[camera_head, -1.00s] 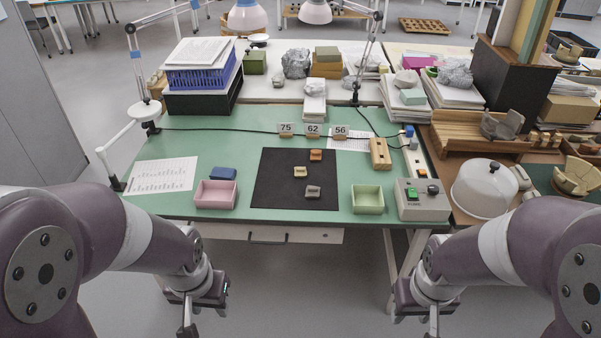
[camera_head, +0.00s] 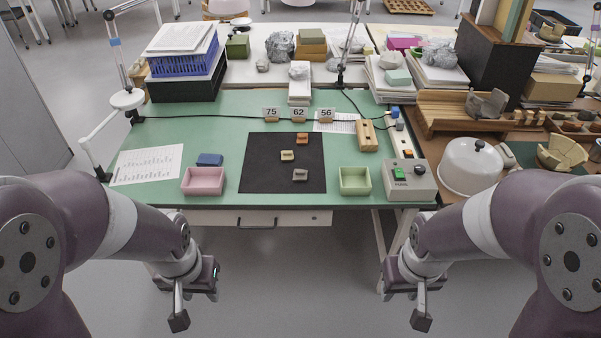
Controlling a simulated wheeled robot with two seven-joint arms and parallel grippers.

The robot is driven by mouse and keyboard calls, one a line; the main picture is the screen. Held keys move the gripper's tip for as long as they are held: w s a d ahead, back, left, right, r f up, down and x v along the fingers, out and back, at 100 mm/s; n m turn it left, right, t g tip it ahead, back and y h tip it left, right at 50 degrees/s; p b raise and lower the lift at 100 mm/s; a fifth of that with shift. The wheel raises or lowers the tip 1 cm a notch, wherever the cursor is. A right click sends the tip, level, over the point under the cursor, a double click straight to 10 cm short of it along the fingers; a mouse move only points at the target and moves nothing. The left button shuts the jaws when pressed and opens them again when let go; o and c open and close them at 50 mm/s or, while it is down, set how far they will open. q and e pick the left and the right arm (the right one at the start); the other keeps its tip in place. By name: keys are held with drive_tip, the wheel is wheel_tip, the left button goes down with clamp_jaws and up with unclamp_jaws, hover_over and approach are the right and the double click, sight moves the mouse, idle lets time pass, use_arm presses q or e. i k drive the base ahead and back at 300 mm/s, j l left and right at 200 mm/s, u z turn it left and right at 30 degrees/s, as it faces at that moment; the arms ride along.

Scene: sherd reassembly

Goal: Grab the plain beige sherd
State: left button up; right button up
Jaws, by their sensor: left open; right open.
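My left gripper (camera_head: 194,302) is open and empty, low in front of the table's front edge, left of the mat. My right gripper (camera_head: 405,303) is open and empty, low in front of the table, right of the mat. Both are well apart from the sherds.
A pink tray (camera_head: 203,188) stands left of the mat, with a blue block (camera_head: 209,160) behind it. A green tray (camera_head: 355,188) and a grey switch box (camera_head: 408,188) stand on the right. Number cards (camera_head: 298,115) stand behind.

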sight(287, 156)
drive_tip(key=i+j, duration=0.35)
drive_tip(key=i, duration=0.2)
drive_tip(key=i+j, duration=0.35)
drive_tip(key=i, duration=0.15)
drive_tip(key=i+j, duration=0.35)
drive_tip(key=i, duration=0.2)
drive_tip(key=z, duration=0.05)
